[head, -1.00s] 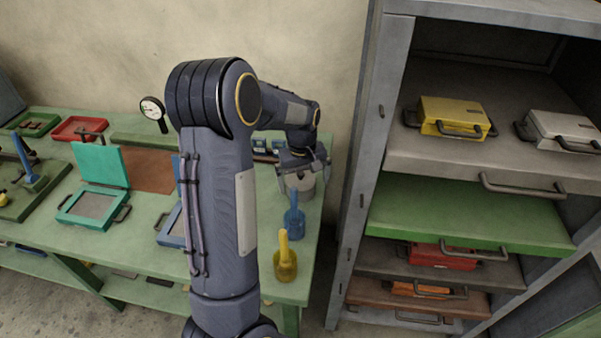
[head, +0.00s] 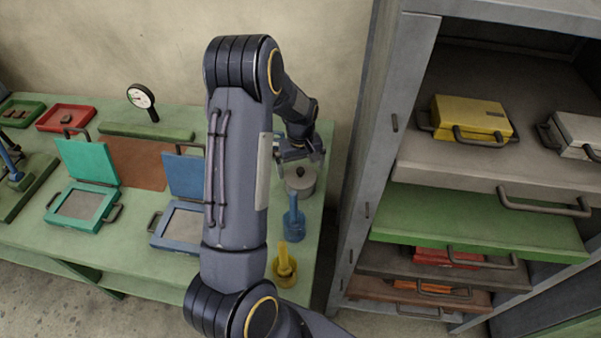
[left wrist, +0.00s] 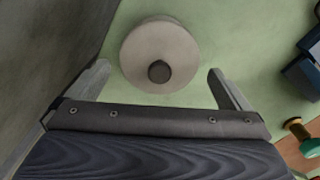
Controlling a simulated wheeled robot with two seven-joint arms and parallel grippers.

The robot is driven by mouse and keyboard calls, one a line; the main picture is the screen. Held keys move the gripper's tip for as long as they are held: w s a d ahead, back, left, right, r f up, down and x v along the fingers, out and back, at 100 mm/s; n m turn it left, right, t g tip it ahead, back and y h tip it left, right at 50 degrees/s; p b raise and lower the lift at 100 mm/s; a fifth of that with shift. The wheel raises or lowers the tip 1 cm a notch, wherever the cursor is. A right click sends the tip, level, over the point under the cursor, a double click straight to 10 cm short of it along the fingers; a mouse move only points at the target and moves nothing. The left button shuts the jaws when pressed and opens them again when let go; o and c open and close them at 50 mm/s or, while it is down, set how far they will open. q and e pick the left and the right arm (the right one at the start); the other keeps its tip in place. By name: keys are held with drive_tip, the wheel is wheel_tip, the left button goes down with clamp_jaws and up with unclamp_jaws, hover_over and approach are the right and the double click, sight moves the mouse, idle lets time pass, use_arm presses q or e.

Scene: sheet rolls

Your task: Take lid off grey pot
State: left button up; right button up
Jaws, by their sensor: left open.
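The grey pot (head: 300,184) stands upright near the right end of the green table. Its round grey lid (left wrist: 150,45) sits on top, with a dark knob (left wrist: 159,72) in the middle. The knob also shows in the head view (head: 300,172). My left gripper (head: 299,158) is open and empty, just above and behind the pot. In the left wrist view its two fingers stand apart on either side below the lid and do not touch it. My right gripper is out of view.
A blue scoop-like holder (head: 293,222) and a yellow one (head: 284,268) stand in front of the pot. A blue open case (head: 186,222) is to the left. A grey cabinet (head: 400,100) with drawers rises close on the right.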

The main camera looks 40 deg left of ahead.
use_arm(q)
wheel_tip(320, 180, down, 2)
drive_tip(key=shift+f, duration=0.1)
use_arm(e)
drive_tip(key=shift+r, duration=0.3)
use_arm(q)
drive_tip(key=c, duration=0.7)
